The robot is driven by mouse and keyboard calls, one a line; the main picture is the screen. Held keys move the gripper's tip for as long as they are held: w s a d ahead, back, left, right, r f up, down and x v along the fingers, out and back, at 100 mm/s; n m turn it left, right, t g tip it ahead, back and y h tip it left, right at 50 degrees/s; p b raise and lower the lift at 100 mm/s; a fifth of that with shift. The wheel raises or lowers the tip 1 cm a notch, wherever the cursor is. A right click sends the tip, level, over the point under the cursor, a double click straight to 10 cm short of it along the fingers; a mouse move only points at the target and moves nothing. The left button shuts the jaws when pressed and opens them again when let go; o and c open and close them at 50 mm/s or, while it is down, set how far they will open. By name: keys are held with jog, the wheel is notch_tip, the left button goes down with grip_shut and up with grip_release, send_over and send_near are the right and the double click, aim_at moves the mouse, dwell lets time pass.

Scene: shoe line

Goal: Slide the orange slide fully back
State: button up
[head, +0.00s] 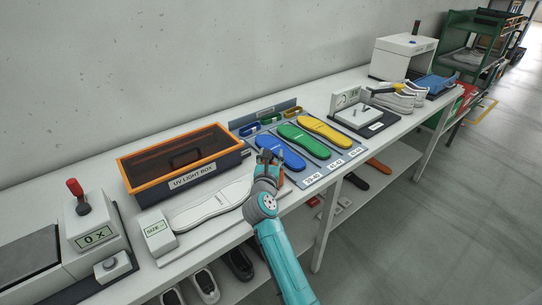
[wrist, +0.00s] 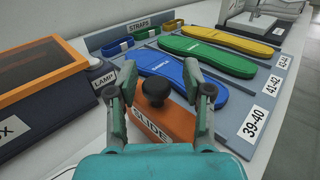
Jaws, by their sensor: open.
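The orange slide (wrist: 165,125) is a block marked SLIDE with a round black knob (wrist: 155,88) on top. In the wrist view it sits between the fingers of my gripper (wrist: 160,72). My gripper is open, with one finger to each side of the knob and a gap showing on both sides. In the head view my gripper (head: 268,156) is over the right end of the white sizing board (head: 210,204). The slide is mostly hidden there behind my gripper and arm. A block marked SIZE (head: 158,232) stands at the board's left end.
The UV light box (head: 185,160) with an orange-framed lid stands behind the board. A lamp knob (wrist: 101,72) is close to the left finger. Blue (head: 280,153), green (head: 304,139) and yellow (head: 325,131) insoles lie on a grey tray just beyond my gripper.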

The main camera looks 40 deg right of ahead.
jog(key=v, duration=1.1)
jog(key=shift+s+a, duration=0.25)
jog(key=s+a+f+m+y, duration=0.2)
jog(key=s+a+m+y, duration=0.2)
jog(key=s+m, duration=0.5)
jog(key=s+a+f+m+t+y, duration=0.1)
jog(key=s+a+f+m+y, duration=0.2)
jog(key=s, duration=1.9)
jog(key=s+a+f+m+y, duration=0.3)
jog(key=s+a+m+y, duration=0.2)
jog(key=s+m, duration=1)
jog(key=shift+s+a+f+t, duration=0.2)
jog(key=shift+a+t, duration=0.1)
jog(key=shift+a, duration=1.6)
